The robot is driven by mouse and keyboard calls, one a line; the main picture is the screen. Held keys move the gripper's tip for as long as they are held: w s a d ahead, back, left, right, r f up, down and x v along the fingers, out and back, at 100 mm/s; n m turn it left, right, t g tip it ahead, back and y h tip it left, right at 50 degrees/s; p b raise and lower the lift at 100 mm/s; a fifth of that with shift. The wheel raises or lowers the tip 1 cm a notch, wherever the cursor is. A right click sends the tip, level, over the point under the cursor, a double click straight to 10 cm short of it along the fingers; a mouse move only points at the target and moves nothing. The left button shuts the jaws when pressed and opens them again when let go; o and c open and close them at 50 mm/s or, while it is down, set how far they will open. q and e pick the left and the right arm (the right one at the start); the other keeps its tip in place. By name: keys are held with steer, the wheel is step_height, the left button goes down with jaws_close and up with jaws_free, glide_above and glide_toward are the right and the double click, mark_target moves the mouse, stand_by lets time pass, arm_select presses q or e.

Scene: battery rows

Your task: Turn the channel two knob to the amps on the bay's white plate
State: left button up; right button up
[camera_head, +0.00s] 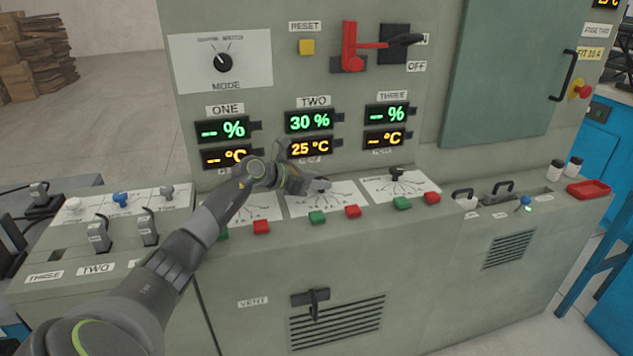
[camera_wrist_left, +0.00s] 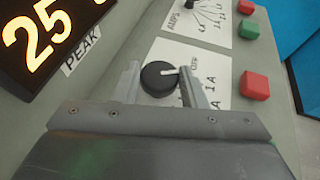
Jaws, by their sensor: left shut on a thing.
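The channel two knob (camera_wrist_left: 157,79) is round and black with a white pointer line, on a white dial plate (camera_wrist_left: 215,78) in the left wrist view. Its pointer faces right, toward the OFF mark; marks ending in A follow round the dial. My left gripper (camera_head: 320,185) is shut on the knob, one finger on each side. In the head view the gripper hides most of the knob over its dial plate (camera_head: 325,203). At the far right a small white label (camera_head: 598,29) seems to read FEED TWO, above a yellowish label (camera_head: 589,53) that seems to read FIT 20 A. My right gripper is not in view.
The TWO displays (camera_head: 310,121) read 30 % and 25 °C. A green button (camera_head: 317,217) and a red button (camera_head: 353,211) sit below the dial. The channel three knob (camera_head: 397,172) is to the right. A red lever (camera_head: 350,48) stands above.

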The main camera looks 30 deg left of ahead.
arm_select(q)
steer(key=shift+f, duration=0.1)
steer(key=o, duration=1)
steer(key=b+v, duration=0.1)
steer(key=v, duration=1.4)
steer(key=shift+v, duration=1.2)
steer(key=shift+d, duration=0.1)
